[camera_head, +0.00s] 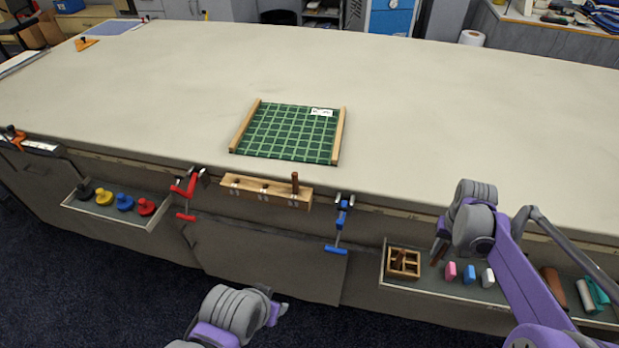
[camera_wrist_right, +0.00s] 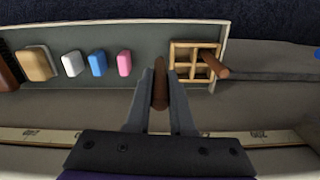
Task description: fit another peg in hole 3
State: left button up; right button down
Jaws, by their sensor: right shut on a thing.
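My right gripper (camera_wrist_right: 161,80) is shut on a brown peg (camera_wrist_right: 160,90), which sticks out between the fingertips. In the head view the gripper (camera_head: 441,246) and peg (camera_head: 437,258) are beside and slightly above the wooden divided box (camera_head: 403,274). The box also shows in the right wrist view (camera_wrist_right: 193,45), with another brown peg (camera_wrist_right: 215,66) leaning in it. A wooden rail (camera_head: 250,186) with small tags is at the table's front edge. One brown peg (camera_head: 295,181) stands upright at its right end. Tag numbers are unreadable. My left gripper (camera_head: 279,306) is low in front, its jaws unclear.
The box sits in a tray (camera_head: 430,291) with pink, blue and white blocks (camera_head: 469,274). A blue clamp (camera_head: 340,222) stands between rail and box; a red clamp (camera_head: 187,192) is left of the rail. A green grid board (camera_head: 288,133) lies behind.

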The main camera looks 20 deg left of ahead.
aim_at(241, 187)
jog(key=j+z, duration=0.1)
jog(key=z, duration=0.85)
jog(key=j+z, duration=0.1)
jog(key=z, duration=0.4)
jog(key=k+j+z, duration=0.1)
jog(key=z, duration=0.3)
jog(key=k+j+z, duration=0.1)
jog(key=z, duration=0.35)
jog(key=k+z, duration=0.2)
jog(key=z, duration=0.2)
jog(key=k+u, duration=0.35)
jog(key=k+j+u, duration=0.2)
jog(key=k+u, duration=0.3)
jog(key=u, duration=1.35)
